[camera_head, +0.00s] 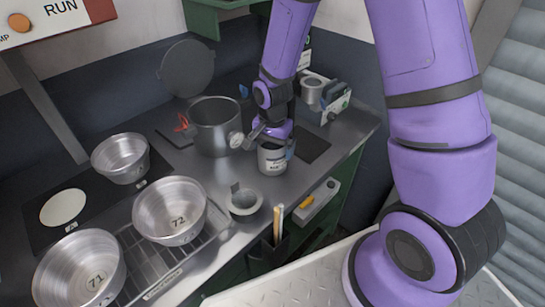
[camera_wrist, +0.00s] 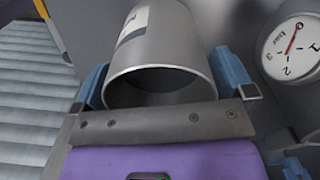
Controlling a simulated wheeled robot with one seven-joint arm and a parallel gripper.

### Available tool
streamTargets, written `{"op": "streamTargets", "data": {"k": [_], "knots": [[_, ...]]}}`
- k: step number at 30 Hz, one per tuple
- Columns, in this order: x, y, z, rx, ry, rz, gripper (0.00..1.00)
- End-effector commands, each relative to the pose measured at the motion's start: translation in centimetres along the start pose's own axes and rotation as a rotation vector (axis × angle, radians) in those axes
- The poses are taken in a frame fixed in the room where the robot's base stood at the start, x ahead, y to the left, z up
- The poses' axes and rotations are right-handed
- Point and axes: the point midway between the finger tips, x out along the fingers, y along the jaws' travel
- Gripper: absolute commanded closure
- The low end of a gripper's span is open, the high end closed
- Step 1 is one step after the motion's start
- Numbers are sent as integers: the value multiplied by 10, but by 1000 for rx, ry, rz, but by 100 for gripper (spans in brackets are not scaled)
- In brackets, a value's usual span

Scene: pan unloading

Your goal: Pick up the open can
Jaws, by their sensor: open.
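A grey metal can (camera_head: 272,161) with a pale label stands on the dark counter, below my gripper (camera_head: 273,147) and partly covered by it. In the wrist view the can (camera_wrist: 163,45) shows an open, hollow mouth toward the camera. It lies between the blue fingers of my gripper (camera_wrist: 160,82), with one finger on each side. The jaws are open; whether either finger touches the can is unclear.
A tall pot (camera_head: 215,128) with a dial gauge (camera_head: 236,139) stands close left of the can; the gauge also shows in the wrist view (camera_wrist: 291,48). A small grey cup (camera_head: 243,203) is in front. Several metal pans, one marked 72 (camera_head: 170,215), stand left. Another grey can (camera_head: 312,91) is behind right.

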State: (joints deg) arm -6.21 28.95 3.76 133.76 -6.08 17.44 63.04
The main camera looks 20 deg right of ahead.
Motion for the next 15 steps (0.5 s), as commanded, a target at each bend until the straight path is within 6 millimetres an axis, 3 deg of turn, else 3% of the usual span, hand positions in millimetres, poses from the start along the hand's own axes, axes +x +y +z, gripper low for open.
{"op": "streamTargets", "data": {"k": [10,11,15], "knots": [[8,0,0,0,0,0,0],[8,0,0,0,0,0,2],[8,0,0,0,0,0,34]]}}
